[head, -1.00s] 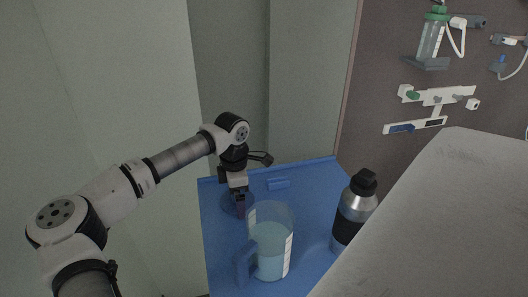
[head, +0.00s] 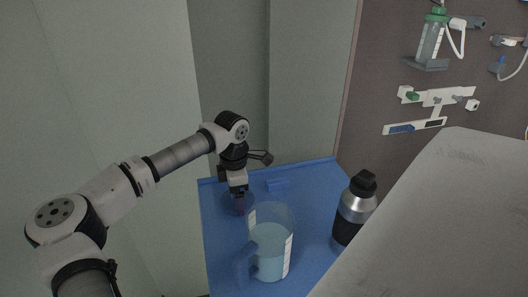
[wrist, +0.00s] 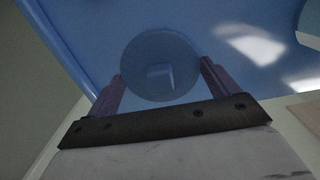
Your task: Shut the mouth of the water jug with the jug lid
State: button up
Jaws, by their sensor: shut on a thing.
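The jug lid (head: 228,206) is a dark, see-through blue disc at the left of the blue tabletop, behind the jug. In the wrist view the lid (wrist: 145,92) shows with a square knob at its middle. My gripper (head: 240,207) points down at the lid. In the wrist view the gripper's fingers (wrist: 164,72) are shut on opposite sides of its rim. I cannot tell whether the lid touches the tabletop. The water jug (head: 273,245) stands upright in front and to the right, clear-walled with bluish contents, its mouth open and its handle toward the front left.
A black and silver bottle (head: 352,212) stands right of the jug. A pale bed-like surface (head: 440,220) fills the right. Wall fittings (head: 437,97) are behind.

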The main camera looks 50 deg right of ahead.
jog(key=shift+r+p, duration=0.6)
jog(key=shift+r, duration=0.75)
dwell(0.3)
jog(key=shift+r+p, duration=1.35)
jog(key=shift+r, duration=1.2)
